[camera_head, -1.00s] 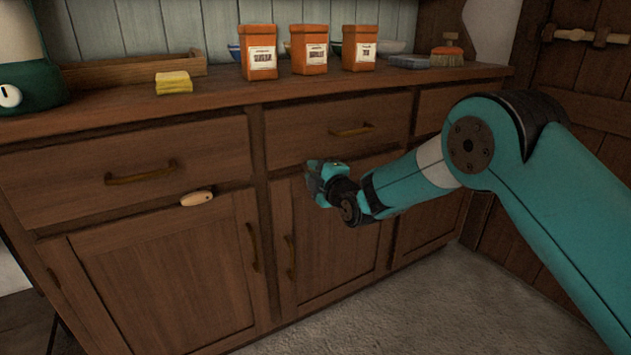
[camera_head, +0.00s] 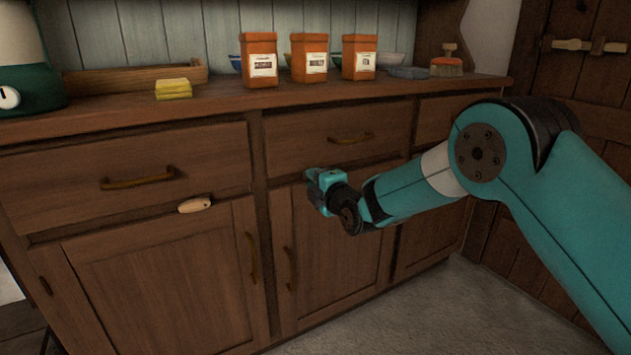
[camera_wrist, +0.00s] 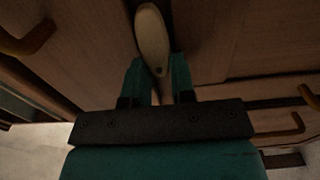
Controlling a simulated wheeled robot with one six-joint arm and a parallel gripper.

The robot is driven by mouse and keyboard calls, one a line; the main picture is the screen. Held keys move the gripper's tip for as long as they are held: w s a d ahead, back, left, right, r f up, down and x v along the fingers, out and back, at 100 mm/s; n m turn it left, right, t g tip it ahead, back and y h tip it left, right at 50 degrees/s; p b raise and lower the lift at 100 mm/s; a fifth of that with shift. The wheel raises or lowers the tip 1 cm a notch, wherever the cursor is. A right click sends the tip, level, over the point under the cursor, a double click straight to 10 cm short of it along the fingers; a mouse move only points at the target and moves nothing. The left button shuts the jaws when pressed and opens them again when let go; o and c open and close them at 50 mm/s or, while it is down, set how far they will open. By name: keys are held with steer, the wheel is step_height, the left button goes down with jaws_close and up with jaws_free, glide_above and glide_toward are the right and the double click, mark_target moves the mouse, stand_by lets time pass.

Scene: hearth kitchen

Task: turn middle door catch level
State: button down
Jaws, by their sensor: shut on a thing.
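The middle door catch (camera_wrist: 152,38) is a pale wooden piece with a rounded end and a dark pin spot. In the wrist view it runs roughly lengthwise between the fingers of my gripper (camera_wrist: 157,66), which is shut on it. In the head view my gripper (camera_head: 316,184) is at the top of the middle door (camera_head: 335,245), just under the middle drawer. It hides the catch there, so I cannot tell its tilt against the cabinet. The left door catch (camera_head: 195,204) is similar and lies nearly level above the left door.
The counter (camera_head: 215,100) holds a yellow sponge (camera_head: 173,88), orange canisters (camera_head: 309,60), bowls and a brush (camera_head: 447,64). Drawer handles (camera_head: 350,137) and door handles (camera_head: 290,268) stick out near my gripper. The floor in front is clear.

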steer(key=c, duration=1)
jaws_free()
steer(key=shift+o, duration=0.2)
steer(key=b+v, duration=0.3)
steer(key=v, duration=1.4)
steer(key=shift+s, duration=0.2)
steer(key=shift+d, duration=0.15)
